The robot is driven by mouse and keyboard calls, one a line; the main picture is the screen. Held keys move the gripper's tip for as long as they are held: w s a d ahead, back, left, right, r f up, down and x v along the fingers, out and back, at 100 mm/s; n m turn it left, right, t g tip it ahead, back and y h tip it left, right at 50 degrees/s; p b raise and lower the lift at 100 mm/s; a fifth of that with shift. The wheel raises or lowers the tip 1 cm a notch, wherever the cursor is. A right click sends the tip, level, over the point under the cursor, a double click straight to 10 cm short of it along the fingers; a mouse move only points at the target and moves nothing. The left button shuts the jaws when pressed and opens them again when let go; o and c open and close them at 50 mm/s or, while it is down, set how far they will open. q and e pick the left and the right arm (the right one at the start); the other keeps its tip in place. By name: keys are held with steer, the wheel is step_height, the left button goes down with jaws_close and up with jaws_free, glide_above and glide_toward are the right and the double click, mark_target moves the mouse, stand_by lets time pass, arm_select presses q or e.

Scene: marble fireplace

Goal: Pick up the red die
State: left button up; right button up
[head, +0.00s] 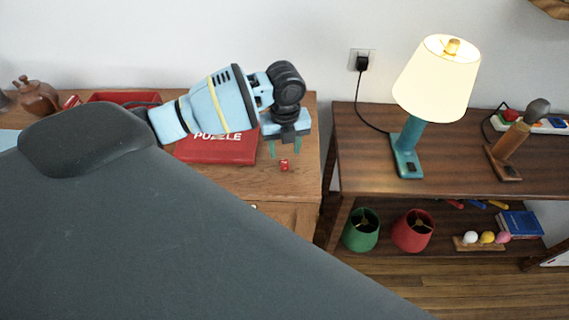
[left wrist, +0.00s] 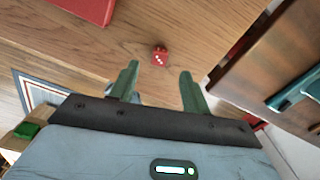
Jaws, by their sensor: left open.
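The small red die (head: 284,165) with white pips lies on the wooden cabinet top near its right front corner. It also shows in the left wrist view (left wrist: 160,57), beyond and between the fingertips. My left gripper (head: 285,152) is above the cabinet top, just behind the die in the head view. Its two green fingers (left wrist: 158,75) are apart with nothing between them. The die is clear of the fingers. My right gripper is not in view.
A red puzzle box (head: 218,150) lies left of the die. A shelf table (head: 450,170) with a lit lamp (head: 437,80) stands to the right, across a narrow gap. A brown teapot (head: 38,97) is at far left. Bare wood surrounds the die.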

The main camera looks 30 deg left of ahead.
mark_target(285, 162)
arm_select(q)
step_height(285, 162, down, 5)
steer(key=shift+a+r, duration=0.1)
steer(key=shift+r, duration=0.1)
jaws_close()
stand_by(0.3)
